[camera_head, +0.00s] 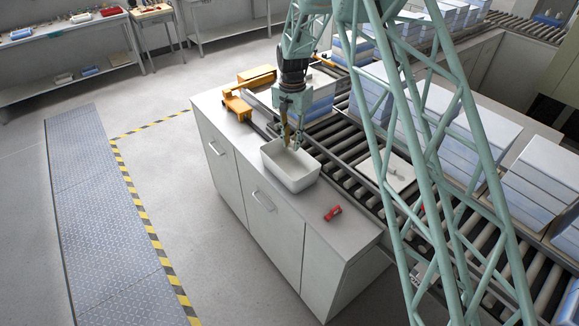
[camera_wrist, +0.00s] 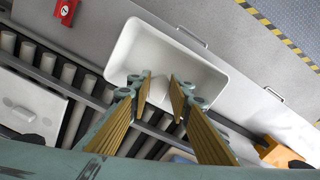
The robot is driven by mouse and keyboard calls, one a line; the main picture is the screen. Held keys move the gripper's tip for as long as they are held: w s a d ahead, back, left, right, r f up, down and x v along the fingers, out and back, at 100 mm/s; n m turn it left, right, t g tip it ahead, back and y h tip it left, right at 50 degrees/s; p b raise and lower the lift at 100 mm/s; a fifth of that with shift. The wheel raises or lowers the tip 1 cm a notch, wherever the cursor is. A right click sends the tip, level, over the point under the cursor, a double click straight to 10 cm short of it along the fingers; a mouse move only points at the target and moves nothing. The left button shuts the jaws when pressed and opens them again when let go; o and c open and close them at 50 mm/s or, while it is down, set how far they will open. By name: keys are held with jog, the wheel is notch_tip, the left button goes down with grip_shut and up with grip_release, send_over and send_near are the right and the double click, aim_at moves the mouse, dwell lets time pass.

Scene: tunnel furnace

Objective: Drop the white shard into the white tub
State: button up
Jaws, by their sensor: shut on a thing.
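The white tub (camera_head: 294,179) stands upright on the grey counter beside the roller conveyor. It also shows in the wrist view (camera_wrist: 190,50), beyond my fingertips. My gripper (camera_head: 289,145) points down over the tub's far part, with its fingertips near rim height. In the wrist view my gripper (camera_wrist: 162,88) has its yellow-padded fingers closed in on a thing, with a narrow gap between the tips.
A small red object (camera_head: 333,213) lies on the counter near the tub. An orange fixture (camera_head: 237,106) stands at the counter's far end. The roller conveyor (camera_head: 343,166) runs behind the tub and carries a flat white plate (camera_head: 398,176). Stacks of white-blue blocks (camera_head: 545,185) stand at the right.

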jog(key=shift+f+b, duration=0.7)
jog(key=shift+f, duration=2.1)
jog(key=o, duration=0.9)
notch_tip(320, 180, up, 11)
jog(key=shift+r, duration=0.5)
